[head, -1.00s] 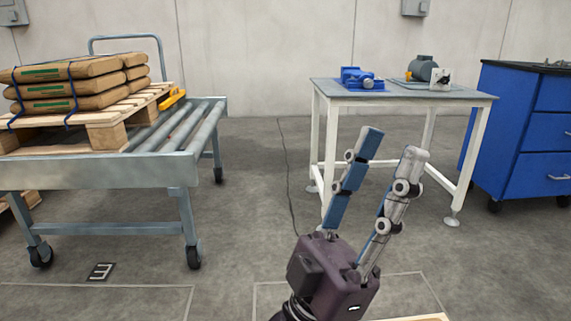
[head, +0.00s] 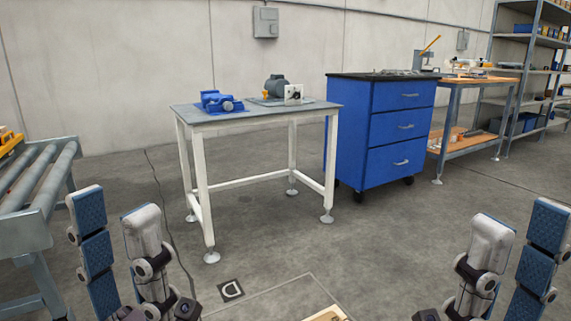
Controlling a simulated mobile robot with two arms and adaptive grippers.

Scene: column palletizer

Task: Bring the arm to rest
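My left gripper (head: 112,210) is at the lower left, its two fingers pointing up. The fingers stand apart with nothing between them. My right gripper (head: 522,222) is at the lower right, also with its fingers up, apart and empty. Both grippers are in front of the white-legged table and apart from everything around them. The lower parts of both arms are cut off by the bottom edge of the view.
A roller conveyor (head: 35,185) stands at the left edge. A white-legged table (head: 240,118) carries a blue vise (head: 220,103) and a grey motor (head: 277,86). A blue drawer cabinet (head: 400,128), an orange-topped bench (head: 480,80) and shelving (head: 530,60) stand beyond. Floor between the grippers is mostly clear.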

